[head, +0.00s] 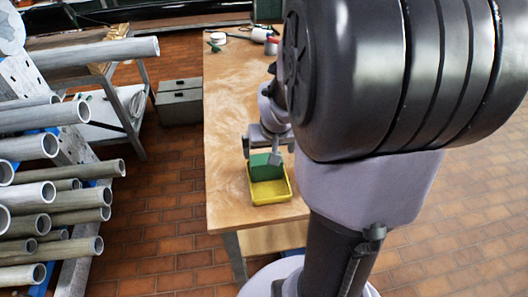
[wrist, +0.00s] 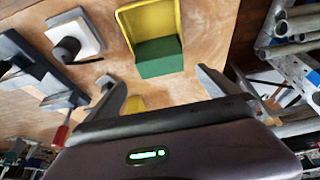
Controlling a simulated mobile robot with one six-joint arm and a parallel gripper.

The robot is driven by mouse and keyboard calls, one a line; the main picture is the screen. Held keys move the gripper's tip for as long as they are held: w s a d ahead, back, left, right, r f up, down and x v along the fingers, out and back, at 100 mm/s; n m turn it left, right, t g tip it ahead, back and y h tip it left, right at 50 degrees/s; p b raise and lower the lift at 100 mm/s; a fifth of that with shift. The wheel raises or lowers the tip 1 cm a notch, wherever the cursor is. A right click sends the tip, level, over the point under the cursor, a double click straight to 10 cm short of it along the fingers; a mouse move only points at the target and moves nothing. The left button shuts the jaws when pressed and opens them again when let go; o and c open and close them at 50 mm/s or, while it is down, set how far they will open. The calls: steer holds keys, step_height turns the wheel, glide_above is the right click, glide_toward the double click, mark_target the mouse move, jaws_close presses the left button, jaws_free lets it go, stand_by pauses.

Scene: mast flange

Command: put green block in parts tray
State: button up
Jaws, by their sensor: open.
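The green block (head: 262,167) is at the far end of the yellow parts tray (head: 270,197) on the wooden bench. In the wrist view, the block (wrist: 159,60) fills the near end of the tray (wrist: 124,28), between its side walls; I cannot tell whether it rests flat on the tray floor. My gripper (head: 261,151) is close above the block in the head view. In the wrist view my gripper (wrist: 165,88) has its fingers spread wide, with nothing between them, and the block shows beyond them.
The wooden bench (head: 228,95) carries small items at its far end. A white square piece with a black part (wrist: 75,36) and dark tools lie left of the tray in the wrist view. A rack of metal pipes (head: 55,170) stands left of the bench, across open floor.

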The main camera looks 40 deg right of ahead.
steer(key=s+a+r+t+y, duration=0.1)
steer(key=a+r, duration=0.6)
steer(key=a, duration=0.5)
steer(key=s+a+r+n+y, duration=0.1)
steer(key=s+a+r, duration=0.1)
steer(key=s+a, duration=0.3)
steer(key=s+a+r+n+y, duration=0.1)
steer(key=s+a+r+y, duration=0.1)
steer(key=s+a, duration=0.3)
steer(key=a+r, duration=0.1)
steer(key=a, duration=0.3)
steer(key=shift+a+t, duration=0.2)
steer(key=shift+t, duration=0.2)
